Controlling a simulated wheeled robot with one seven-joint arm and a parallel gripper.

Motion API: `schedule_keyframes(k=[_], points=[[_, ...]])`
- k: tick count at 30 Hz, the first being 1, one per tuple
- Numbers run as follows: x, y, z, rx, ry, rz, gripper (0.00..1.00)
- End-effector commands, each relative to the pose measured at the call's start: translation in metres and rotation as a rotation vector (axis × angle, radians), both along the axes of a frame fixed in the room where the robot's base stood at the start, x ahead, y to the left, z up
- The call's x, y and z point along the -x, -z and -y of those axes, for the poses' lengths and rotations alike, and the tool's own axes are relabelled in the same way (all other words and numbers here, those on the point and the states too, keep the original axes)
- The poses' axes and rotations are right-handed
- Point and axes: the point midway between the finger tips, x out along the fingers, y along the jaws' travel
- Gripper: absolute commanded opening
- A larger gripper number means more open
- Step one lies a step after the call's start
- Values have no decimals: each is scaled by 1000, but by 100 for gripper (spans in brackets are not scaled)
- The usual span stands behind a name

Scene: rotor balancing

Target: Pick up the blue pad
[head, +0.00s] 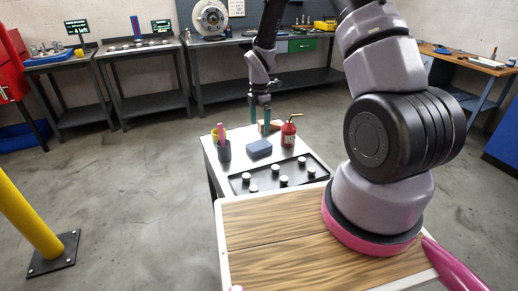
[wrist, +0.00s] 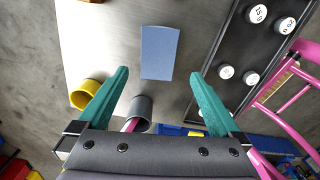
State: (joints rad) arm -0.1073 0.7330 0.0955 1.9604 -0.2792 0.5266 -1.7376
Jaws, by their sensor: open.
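The blue pad (head: 259,149) lies flat on the small white-topped table, between the dark cup and the red bottle. In the wrist view the blue pad (wrist: 159,53) is a light blue rectangle, beyond the fingertips and roughly between their lines. My gripper (head: 260,121) hangs above the table at the pad's far side, with its teal fingers pointing down. In the wrist view my gripper (wrist: 159,72) has its two teal fingers spread wide with nothing between them. The pad is fully visible and apart from the fingers.
A dark cup (head: 224,151) with a pink item stands left of the pad, near a yellow cup (head: 215,134). A red bottle (head: 288,136) stands to the right. A black tray (head: 309,182) with several white-topped weights lies in front. A brown block (head: 271,126) sits behind.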

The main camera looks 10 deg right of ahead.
Motion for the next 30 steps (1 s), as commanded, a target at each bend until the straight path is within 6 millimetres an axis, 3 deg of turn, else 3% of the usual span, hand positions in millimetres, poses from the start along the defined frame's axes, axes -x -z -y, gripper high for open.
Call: schedule_keyframes(k=[4, 11, 21, 29, 30], points=[[1, 26, 0, 1, 3, -3, 100], [0, 44, -1, 0, 4, -1, 100], [-3, 89, -3, 0, 4, -1, 100], [-3, 92, -2, 0, 6, 0, 100], [-3, 92, -2, 0, 6, 0, 96]])
